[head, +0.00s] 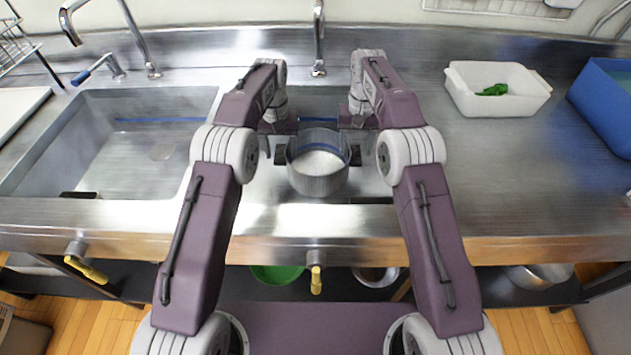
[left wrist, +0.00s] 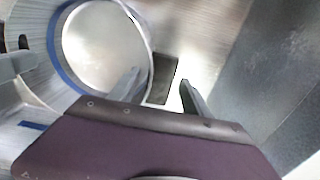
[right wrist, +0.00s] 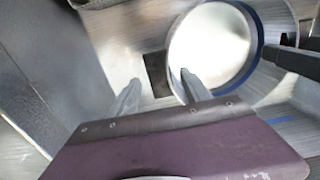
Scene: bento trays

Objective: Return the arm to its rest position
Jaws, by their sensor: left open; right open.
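A round metal pot (head: 318,180) with a blue line inside its wall and a pale, bright bottom sits upright at the middle of the counter, by the sink area. It has a dark handle on each side. My left gripper (head: 273,150) is open at the pot's left side; in the left wrist view the dark handle (left wrist: 163,82) shows between its spread fingers. My right gripper (head: 364,152) is open at the pot's right side; in the right wrist view the other handle (right wrist: 157,75) shows between its fingers. Whether the fingers touch the handles cannot be told.
A large sink basin (head: 100,180) lies at the left, with faucets behind. A white bin (head: 470,103) with something green inside stands at the back right, near a blue container (head: 603,110). The steel counter (head: 530,180) at the right is clear. Yellow-handled valves (head: 316,280) are at the front edge.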

